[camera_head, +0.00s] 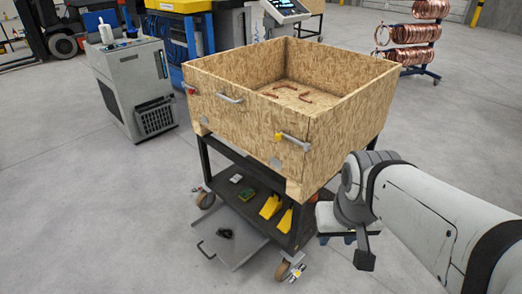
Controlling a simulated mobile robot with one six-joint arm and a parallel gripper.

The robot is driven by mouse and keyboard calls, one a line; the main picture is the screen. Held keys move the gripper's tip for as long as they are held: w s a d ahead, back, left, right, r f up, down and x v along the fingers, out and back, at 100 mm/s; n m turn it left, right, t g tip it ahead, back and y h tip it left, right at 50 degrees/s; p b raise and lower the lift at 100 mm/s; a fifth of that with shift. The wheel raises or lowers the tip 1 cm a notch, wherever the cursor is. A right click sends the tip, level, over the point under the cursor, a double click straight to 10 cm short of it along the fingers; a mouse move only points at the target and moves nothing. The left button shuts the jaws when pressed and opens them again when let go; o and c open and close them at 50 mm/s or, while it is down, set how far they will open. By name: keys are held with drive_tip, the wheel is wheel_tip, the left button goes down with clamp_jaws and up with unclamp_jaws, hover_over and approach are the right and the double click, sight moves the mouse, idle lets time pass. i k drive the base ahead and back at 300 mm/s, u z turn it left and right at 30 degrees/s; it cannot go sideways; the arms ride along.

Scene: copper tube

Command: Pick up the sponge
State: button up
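No object is clearly recognisable as the sponge. My gripper (345,246) is at the end of my white arm on the right, beside the cart's front right corner.
The cart carries a chipboard box (240,120) with copper pieces (305,97) inside. Yellow wedges (270,207) lie on its lower shelf. A grey tray (229,238) with a black item juts out below. A grey cabinet (133,85) stands left. Floor is clear left and front.

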sight(246, 194)
drive_tip(key=z, duration=3.1)
drive_tip(key=k, duration=2.4)
drive_tip(key=u, duration=2.25)
drive_tip(key=i, duration=1)
drive_tip(key=u, duration=0.05)
